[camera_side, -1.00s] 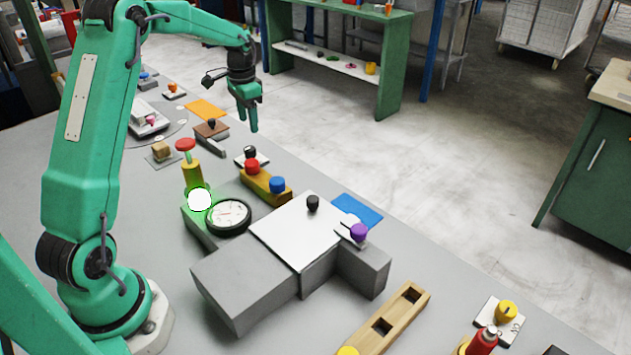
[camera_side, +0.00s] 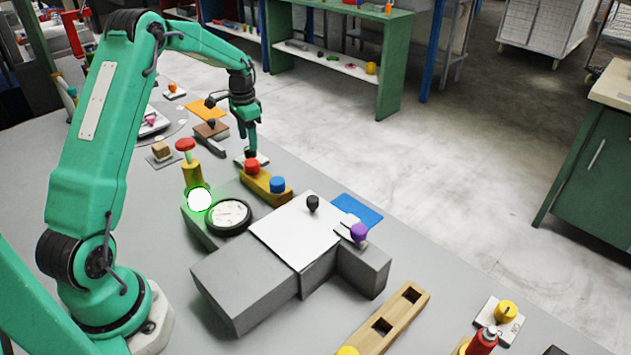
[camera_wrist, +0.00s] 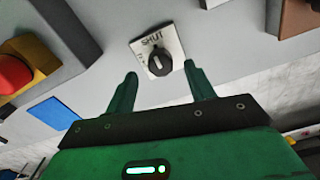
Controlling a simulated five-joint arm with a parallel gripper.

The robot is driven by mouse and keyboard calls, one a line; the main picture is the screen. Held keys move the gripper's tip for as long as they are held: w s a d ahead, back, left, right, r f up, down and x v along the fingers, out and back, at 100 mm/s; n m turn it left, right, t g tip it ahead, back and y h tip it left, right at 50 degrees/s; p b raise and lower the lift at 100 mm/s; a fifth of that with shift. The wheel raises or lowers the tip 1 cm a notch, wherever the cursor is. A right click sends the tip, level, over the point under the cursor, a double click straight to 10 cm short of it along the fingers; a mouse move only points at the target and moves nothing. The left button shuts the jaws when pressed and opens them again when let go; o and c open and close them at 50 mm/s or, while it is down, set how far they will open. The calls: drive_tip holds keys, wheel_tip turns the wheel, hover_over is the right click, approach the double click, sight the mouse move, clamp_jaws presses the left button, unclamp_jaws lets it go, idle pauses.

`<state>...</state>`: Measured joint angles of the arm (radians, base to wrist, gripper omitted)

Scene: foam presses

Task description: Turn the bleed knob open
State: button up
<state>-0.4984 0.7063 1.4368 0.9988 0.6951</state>
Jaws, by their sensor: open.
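The bleed knob (camera_wrist: 160,63) is black and sits on a small white plate (camera_wrist: 176,45). The word SHUT is printed on the plate above the knob, and the knob's white mark points roughly up toward it. Other lettering at the plate's left is too small to read. My gripper (camera_wrist: 161,70) is open, with one finger on each side of the knob in the wrist view; I cannot tell whether they touch it. In the side view my gripper (camera_side: 251,149) points down over the plate (camera_side: 262,158) and hides most of the knob.
A yellow block with a red button (camera_side: 252,167) and a blue button (camera_side: 277,185) stands close in front of the plate. A brown block (camera_side: 211,129) with a black knob is behind to the left. A round gauge (camera_side: 229,216) and grey press (camera_side: 245,285) stand nearer.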

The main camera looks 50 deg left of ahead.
sight(250, 152)
drive_tip(key=shift+f, duration=1.75)
drive_tip(key=c, duration=1)
